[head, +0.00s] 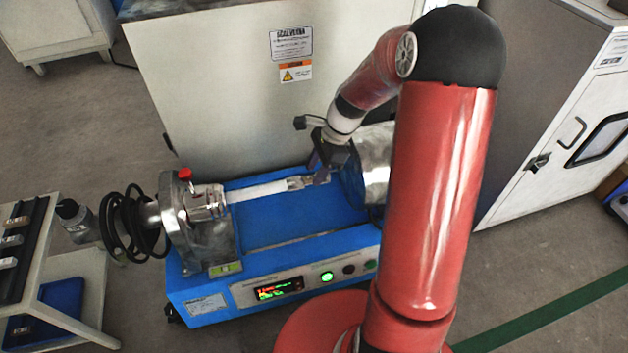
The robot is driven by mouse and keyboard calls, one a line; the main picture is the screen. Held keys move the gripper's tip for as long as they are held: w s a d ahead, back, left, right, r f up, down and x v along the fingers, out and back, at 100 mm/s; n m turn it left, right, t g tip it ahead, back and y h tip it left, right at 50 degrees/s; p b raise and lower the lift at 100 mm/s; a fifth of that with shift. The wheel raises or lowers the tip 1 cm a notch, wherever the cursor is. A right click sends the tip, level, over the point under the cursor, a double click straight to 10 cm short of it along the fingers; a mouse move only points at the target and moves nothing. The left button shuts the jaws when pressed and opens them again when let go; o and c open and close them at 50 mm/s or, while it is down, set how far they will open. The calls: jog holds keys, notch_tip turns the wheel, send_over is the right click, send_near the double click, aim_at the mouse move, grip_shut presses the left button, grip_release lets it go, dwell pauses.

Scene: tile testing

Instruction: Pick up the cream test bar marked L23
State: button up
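A pale, whitish bar (257,191) lies level above the blue machine bed, running from the metal clamp at left to a metal fitting near my gripper. I cannot read any marking on it, so I cannot tell whether it is L23. My gripper (318,172) points down at the right end of this bar, by the metal fitting. The fingers are small and partly merged with the metal, so whether they are open, shut or touching it is unclear. Several small pale pieces (10,241) sit on a dark rack at far left, their marks unreadable.
The blue machine (300,226) has a metal clamp block (205,232) with a red knob and a large metal cylinder (374,165) near my arm. Black coiled cable (121,226) hangs at its left. A pale cabinet (215,85) stands close behind. A side table (72,290) stands at left.

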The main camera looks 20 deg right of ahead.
jog(key=shift+a+f, duration=0.25)
jog(key=shift+f, duration=0.3)
grip_shut()
jog(key=shift+r, duration=0.15)
